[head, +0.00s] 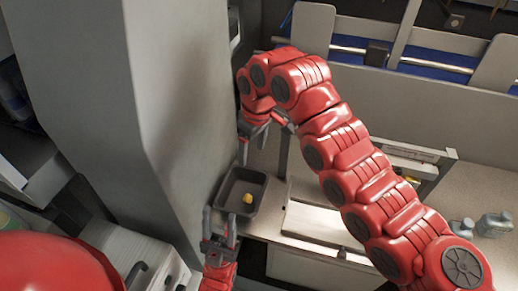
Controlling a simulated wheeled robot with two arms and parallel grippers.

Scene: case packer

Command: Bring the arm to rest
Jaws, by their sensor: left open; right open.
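My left gripper (219,222) is low in the head view, its two dark fingers spread apart with nothing between them. It is just below and left of a dark tray. My red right arm (370,185) comes in from the lower right and arches up across the view. Its gripper (264,132) hangs at the upper middle, above the tray and beside the grey column. Its fingers look spread and empty, partly hidden by the wrist.
The small dark tray (231,187) holds a yellow object (248,198). A wide grey column (185,90) stands on the left. A pale board (318,222) lies on the counter. Grey-blue bottles (493,224) stand at the right. Panels and a rail (430,67) run along the back.

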